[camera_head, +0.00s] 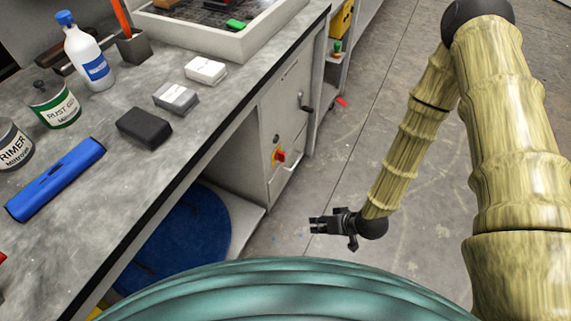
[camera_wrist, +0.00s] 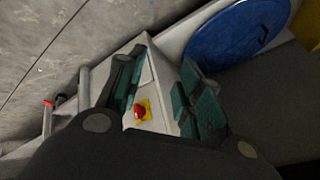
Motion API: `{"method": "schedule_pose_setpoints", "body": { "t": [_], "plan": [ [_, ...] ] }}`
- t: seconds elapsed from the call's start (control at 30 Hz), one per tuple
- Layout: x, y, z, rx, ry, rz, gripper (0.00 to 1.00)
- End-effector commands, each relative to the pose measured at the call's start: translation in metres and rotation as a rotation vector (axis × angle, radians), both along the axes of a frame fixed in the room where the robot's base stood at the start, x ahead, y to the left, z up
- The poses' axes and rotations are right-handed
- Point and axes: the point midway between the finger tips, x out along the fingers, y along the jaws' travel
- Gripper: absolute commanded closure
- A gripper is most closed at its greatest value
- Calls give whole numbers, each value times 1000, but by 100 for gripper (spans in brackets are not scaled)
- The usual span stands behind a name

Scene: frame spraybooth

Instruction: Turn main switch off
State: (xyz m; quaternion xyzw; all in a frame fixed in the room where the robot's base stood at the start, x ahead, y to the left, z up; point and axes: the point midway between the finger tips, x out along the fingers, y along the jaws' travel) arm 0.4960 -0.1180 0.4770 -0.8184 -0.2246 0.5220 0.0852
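The main switch (camera_head: 279,156) is a red knob on a yellow plate, on the front of the grey cabinet under the workbench. In the wrist view the switch (camera_wrist: 141,111) shows between the fingers, with the cabinet face beyond them. My gripper (camera_head: 318,225) is in front of the cabinet and to the right of and below the switch in the head view. Its fingers are apart with nothing between them. In the wrist view my gripper (camera_wrist: 160,88) has teal finger pads, and it is clear of the switch. The knob's exact angle is too small to tell.
The workbench (camera_head: 215,130) holds cans, a bottle, a blue case (camera_head: 57,179) and small blocks. A blue round object (camera_head: 190,240) is under the bench. The floor right of the cabinet is open.

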Motion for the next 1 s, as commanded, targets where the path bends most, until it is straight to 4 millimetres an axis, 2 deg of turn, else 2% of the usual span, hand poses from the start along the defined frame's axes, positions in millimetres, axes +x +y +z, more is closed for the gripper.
{"method": "schedule_pose_setpoints", "body": {
  "t": [0.03,0.3,0.6,1.0],
  "plan": [
    [14,5,-17,25,-36,12,64],
    [83,30,-40,155,-230,99,64],
    [151,45,-53,273,-455,199,64],
    [225,43,-60,380,-758,343,64]
  ]
}}
